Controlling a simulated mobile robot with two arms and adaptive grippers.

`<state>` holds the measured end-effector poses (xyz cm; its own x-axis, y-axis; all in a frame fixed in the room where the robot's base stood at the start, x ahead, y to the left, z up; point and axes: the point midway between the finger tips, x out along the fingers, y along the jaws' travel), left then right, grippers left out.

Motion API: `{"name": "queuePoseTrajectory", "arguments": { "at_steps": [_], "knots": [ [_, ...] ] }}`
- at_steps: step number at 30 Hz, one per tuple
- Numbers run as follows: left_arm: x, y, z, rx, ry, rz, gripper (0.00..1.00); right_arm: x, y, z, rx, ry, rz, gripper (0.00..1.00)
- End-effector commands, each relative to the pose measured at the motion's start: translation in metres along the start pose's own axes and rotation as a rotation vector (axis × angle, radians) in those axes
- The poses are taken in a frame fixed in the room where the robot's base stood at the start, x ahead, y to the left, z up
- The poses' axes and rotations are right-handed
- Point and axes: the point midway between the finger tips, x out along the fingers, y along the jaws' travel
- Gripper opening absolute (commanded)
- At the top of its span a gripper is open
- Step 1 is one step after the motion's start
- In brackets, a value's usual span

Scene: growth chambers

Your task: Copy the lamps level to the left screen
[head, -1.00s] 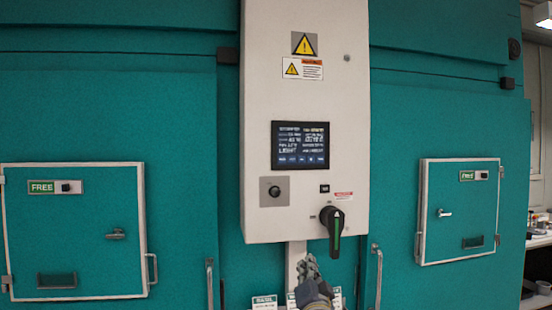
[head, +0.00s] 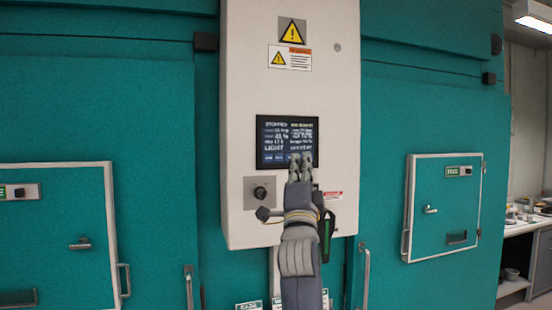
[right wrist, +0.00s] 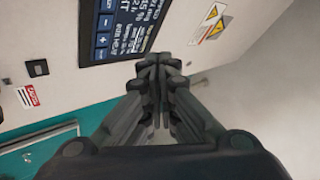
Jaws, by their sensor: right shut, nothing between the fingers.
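A dark screen (head: 283,130) with white text is set in the white control box; the word LIGHT can be read on it, but the numbers are too blurred. It is the only screen in view. My right gripper (head: 300,163) is shut and empty, its fingertips in front of the screen's lower edge, hiding part of the bottom row. In the right wrist view the screen (right wrist: 130,22) appears tilted, with plus and minus buttons along its edge. The closed fingertips (right wrist: 156,66) are close to that edge; I cannot tell if they touch. My left gripper is not in view.
Below the screen are a black knob (head: 260,192) and a green-marked rotary handle (head: 327,235), partly behind my right arm. Teal chamber walls with small hatches (head: 445,205) flank the control box (head: 235,100). A bench (head: 528,218) stands far right.

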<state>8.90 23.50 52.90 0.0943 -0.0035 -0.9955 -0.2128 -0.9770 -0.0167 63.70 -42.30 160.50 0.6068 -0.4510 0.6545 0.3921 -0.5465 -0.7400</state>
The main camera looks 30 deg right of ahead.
Motion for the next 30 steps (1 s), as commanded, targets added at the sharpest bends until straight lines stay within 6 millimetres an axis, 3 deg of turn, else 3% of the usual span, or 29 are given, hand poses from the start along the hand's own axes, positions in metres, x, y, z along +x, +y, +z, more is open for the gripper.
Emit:
{"name": "queuePoseTrajectory", "arguments": {
  "at_steps": [8, 14, 23, 30],
  "knots": [
    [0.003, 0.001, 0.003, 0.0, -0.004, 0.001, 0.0, 0.005, 0.004, 0.004, -0.002, 0.0, 0.0, 0.0],
    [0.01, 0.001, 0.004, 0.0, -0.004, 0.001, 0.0, 0.021, 0.018, 0.017, -0.001, -0.002, 0.002, 0.0],
    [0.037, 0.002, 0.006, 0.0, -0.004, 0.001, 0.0, 0.044, 0.039, 0.035, 0.001, 0.001, 0.002, 0.0],
    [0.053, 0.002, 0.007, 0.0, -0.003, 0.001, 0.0, 0.057, 0.045, 0.043, -0.001, 0.0, 0.001, 0.0]
  ]
}}
